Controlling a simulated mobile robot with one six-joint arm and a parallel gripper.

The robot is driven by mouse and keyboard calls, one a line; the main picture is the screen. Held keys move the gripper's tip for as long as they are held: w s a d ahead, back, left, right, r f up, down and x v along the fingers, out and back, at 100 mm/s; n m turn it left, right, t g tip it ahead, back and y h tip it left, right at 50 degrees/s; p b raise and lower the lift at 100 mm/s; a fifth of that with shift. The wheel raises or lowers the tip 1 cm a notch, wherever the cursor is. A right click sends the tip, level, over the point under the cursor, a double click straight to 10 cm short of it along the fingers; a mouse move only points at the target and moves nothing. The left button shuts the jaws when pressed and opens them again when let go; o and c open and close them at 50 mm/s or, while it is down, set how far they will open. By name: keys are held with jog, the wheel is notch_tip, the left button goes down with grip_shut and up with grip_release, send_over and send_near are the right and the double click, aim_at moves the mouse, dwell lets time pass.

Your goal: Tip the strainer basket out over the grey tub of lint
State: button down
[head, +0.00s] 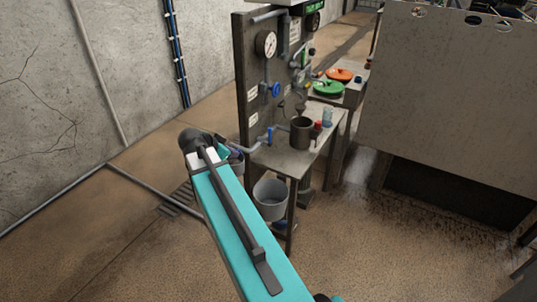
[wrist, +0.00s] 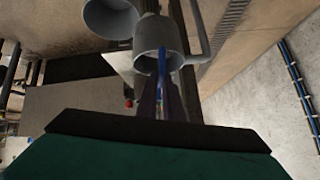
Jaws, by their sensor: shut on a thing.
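My gripper is at the far end of my teal arm, mostly hidden behind it in the head view. In the wrist view my gripper (wrist: 162,94) has its dark fingers close together on a thin blue handle (wrist: 162,60) at the mouth of a grey cylindrical vessel (wrist: 158,34). I cannot clearly make out the strainer basket or tell whether it is inside that vessel. The grey tub (head: 270,197) stands low beside the bench, right of my arm. A round grey container that looks like this tub (wrist: 108,18) shows beside the vessel in the wrist view. The lint is not visible.
An upright panel (head: 248,75) carries a gauge and pipes. A large grey cabinet (head: 455,90) stands at the right. Open floor lies left of my arm.

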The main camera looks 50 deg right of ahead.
jog(key=s+d+f+m+g, duration=0.1)
jog(key=s+d+m+g, duration=0.4)
jog(key=s+d, duration=0.4)
jog(key=shift+s+d+m, duration=0.15)
jog(key=shift+d+m, duration=0.55)
jog(key=shift+d, duration=0.35)
jog(key=shift+s+d, duration=0.1)
jog(key=s+d+f+m+t+y+p, duration=0.1)
jog(key=d+f+t+y+p, duration=0.1)
jog(key=t+y+p, duration=0.3)
jog(key=s+d+f+m+t+y+p, duration=0.1)
jog(key=f+t+y+p, duration=0.4)
jog(key=y, duration=0.9)
jog(key=shift+s+d+f+t+y, duration=0.3)
jog(key=shift+s+d+t, duration=0.15)
jog(key=shift+d+t, duration=0.6)
